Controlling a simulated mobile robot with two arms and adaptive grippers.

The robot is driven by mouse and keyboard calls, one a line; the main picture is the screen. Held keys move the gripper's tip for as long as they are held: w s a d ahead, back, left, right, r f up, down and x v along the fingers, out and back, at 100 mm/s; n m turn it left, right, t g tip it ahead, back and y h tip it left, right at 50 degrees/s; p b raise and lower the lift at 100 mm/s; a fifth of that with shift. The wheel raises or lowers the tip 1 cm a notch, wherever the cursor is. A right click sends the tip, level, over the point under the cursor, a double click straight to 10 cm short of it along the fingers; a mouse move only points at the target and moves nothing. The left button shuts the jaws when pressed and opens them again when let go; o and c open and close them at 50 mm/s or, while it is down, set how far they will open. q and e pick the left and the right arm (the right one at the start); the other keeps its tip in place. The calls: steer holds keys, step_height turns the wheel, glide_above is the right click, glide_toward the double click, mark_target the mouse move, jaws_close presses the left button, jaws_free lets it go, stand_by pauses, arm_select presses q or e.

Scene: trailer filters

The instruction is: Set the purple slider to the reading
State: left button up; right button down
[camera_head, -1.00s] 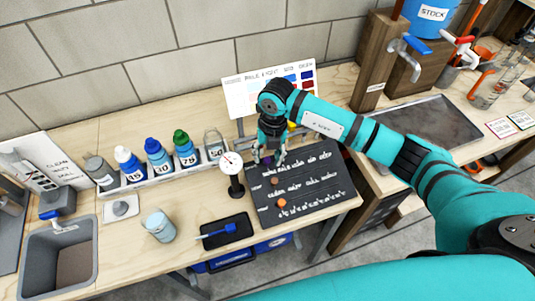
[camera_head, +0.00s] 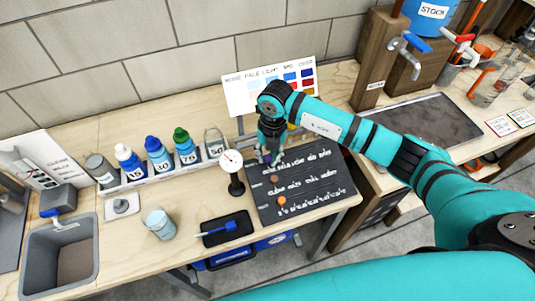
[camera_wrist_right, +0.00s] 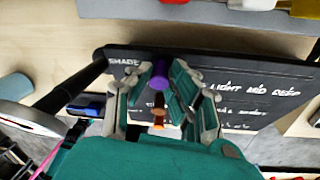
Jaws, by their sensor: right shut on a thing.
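The purple slider (camera_wrist_right: 160,72) is a small round knob on the top row of the dark board (camera_head: 330,205), the row marked SHADE in the right wrist view. My right gripper (camera_wrist_right: 160,85) has its two fingers closed around it, near the left end of that row. In the head view my right gripper (camera_head: 268,158) comes down over the board's upper left, and the purple knob is mostly hidden. A brown knob (camera_head: 274,180) and an orange knob (camera_head: 281,201) sit on the lower rows. My left gripper is out of view.
A dial gauge (camera_head: 231,160) stands just left of the board. A color chart (camera_head: 270,85) stands behind. Several labeled bottles (camera_head: 158,155) line a rack at the left. A cup (camera_head: 159,223) and a black tray (camera_head: 226,230) lie in front.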

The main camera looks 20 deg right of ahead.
mark_target(282, 158)
steer(key=d, duration=0.4)
steer(key=shift+d+b, duration=0.35)
steer(key=shift+b, duration=0.05)
steer(key=c, duration=1.2)
jaws_free()
steer(key=shift+a, duration=0.1)
steer(key=shift+w+r, duration=0.1)
steer(key=shift+r, duration=0.15)
step_height(282, 158, up, 12)
steer(key=d, duration=0.1)
steer(key=shift+f, duration=0.25)
